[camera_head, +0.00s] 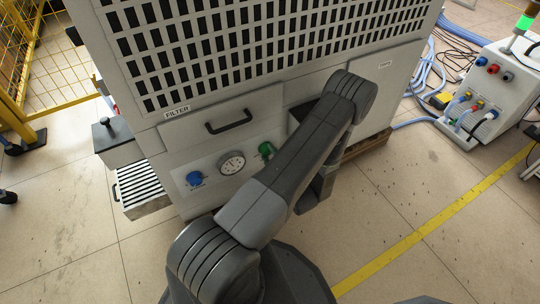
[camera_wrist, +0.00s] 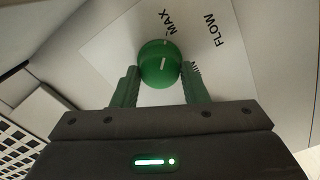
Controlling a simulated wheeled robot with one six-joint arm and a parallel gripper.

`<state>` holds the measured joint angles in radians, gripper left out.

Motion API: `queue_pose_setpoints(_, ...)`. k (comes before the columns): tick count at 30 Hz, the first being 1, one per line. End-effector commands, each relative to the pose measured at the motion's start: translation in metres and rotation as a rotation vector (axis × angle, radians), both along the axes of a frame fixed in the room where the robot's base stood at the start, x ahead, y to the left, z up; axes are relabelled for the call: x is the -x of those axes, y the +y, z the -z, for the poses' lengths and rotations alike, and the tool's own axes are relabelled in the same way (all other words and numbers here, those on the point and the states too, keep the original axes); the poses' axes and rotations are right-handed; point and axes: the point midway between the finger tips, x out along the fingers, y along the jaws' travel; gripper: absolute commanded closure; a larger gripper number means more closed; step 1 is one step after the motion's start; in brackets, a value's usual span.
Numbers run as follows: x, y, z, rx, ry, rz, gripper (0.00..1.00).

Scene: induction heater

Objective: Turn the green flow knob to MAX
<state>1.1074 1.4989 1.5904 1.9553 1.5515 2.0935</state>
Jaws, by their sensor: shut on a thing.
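The green flow knob (camera_wrist: 159,66) is in the wrist view, on a white plate printed MAX and FLOW. A pale mark on the knob's face points up toward the MAX print, and a small mark sits on the plate just above the knob. My gripper (camera_wrist: 160,85) has its two green fingers on either side of the knob, shut on it. In the head view the green knob (camera_head: 266,149) shows at the right of the panel, beside my arm. My gripper is hidden behind my arm there.
A blue knob (camera_head: 194,179) and a round gauge (camera_head: 231,163) sit left of the green knob. Above is a FILTER drawer with a black handle (camera_head: 229,121). A grey box (camera_head: 118,142) stands at left. A unit with hoses (camera_head: 488,90) stands at right.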

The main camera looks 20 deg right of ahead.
Motion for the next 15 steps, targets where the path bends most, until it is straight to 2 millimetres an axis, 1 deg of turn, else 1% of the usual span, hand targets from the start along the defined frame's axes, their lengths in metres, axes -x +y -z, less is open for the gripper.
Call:
queue_pose_setpoints(5,0.0004,-0.0001,0.0008,-0.002,0.002,0.001,0.83)
queue_pose_setpoints(6,0.0004,-0.0001,0.0008,-0.001,0.002,0.001,0.54)
queue_pose_setpoints(8,0.0004,0.0,0.0007,-0.001,0.002,0.001,0.43)
queue_pose_setpoints(9,0.0003,0.0,0.0007,-0.001,0.001,0.0,0.38)
queue_pose_setpoints(15,0.0001,0.0,0.0003,0.0,0.001,0.0,0.38)
